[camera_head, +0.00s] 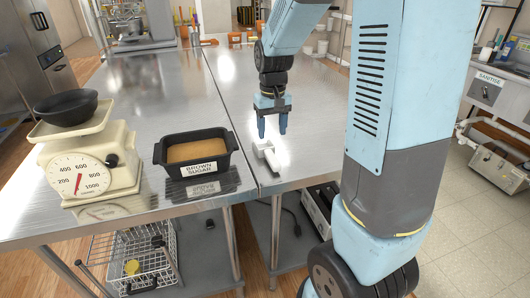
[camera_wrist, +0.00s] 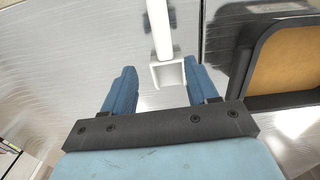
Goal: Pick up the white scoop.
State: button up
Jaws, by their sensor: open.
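The white scoop (camera_head: 266,151) lies on the steel table, just right of the seam between two table tops. In the wrist view the scoop (camera_wrist: 168,74) shows its square bowl between and a little beyond my fingertips, with its handle running out to the top edge. My gripper (camera_head: 272,134) points down above the scoop in the head view, open and empty. In the wrist view my gripper (camera_wrist: 160,80) has its two blue fingers apart, one on each side of the bowl. I cannot tell the exact height of the fingertips above the scoop.
A black bin of brown sugar (camera_head: 197,153) stands left of the scoop, close to the seam. A cream scale (camera_head: 88,160) with a dark bowl (camera_head: 66,106) stands further left. The steel table (camera_head: 150,95) is clear behind them. A wire basket (camera_head: 135,262) is on the lower shelf.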

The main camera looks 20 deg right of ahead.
aim_at(270, 152)
jog(key=shift+a+f, duration=0.2)
jog(key=shift+f, duration=1.85)
jog(key=shift+a+f, duration=0.15)
jog(key=shift+f, duration=1.85)
jog(key=shift+c, duration=0.2)
grip_shut()
